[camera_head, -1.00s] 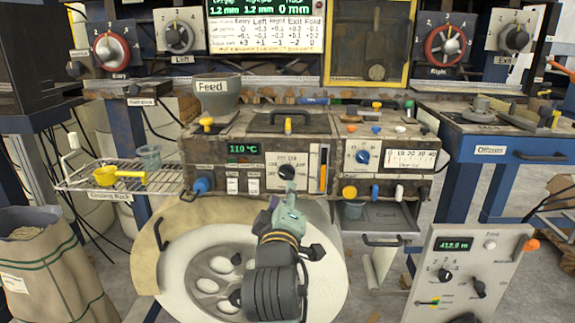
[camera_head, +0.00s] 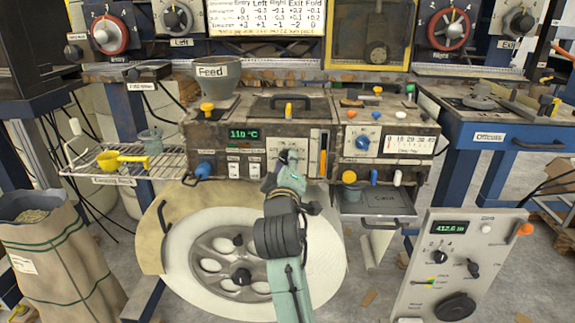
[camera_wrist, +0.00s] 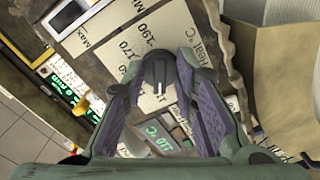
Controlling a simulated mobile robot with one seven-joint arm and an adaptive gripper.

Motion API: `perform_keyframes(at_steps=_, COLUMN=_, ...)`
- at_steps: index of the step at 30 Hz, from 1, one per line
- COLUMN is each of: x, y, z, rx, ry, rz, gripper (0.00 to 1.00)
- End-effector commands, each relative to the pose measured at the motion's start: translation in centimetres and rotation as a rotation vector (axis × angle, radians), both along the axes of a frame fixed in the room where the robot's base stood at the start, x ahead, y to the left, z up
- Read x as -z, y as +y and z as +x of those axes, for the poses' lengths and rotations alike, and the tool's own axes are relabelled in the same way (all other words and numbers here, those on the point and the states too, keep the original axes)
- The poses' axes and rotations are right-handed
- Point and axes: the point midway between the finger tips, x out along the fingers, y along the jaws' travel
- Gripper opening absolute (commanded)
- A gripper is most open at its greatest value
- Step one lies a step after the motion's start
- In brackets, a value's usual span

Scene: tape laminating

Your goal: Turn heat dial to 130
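In the wrist view the knob lies between the two purple-padded fingers of my gripper (camera_wrist: 163,72). The fingers are apart, one on each side of the knob; I cannot tell whether they touch it. In the head view my gripper (camera_head: 287,160) reaches the dial plate (camera_head: 302,143) and hides most of the dial. The green display (camera_head: 244,135) left of the dial reads 110 °C.
Left of the dial plate are white switches (camera_head: 243,170) and a blue knob (camera_head: 204,170). An orange slider (camera_head: 323,160) is on the right. The large white roll (camera_head: 325,255) sits below. A wire rack (camera_head: 130,160) stands at the left.

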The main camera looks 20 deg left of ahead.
Motion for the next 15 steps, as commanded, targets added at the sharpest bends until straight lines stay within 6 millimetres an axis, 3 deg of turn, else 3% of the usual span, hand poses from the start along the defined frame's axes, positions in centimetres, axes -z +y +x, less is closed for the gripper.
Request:
perform_keyframes(at_steps=10, x=0.0, y=-0.01, z=-0.02, rx=0.0, ry=0.0, rz=0.0, gripper=0.01)
perform_keyframes(at_steps=15, x=0.01, y=0.0, z=-0.03, rx=0.0, ry=0.0, rz=0.0, gripper=0.0)
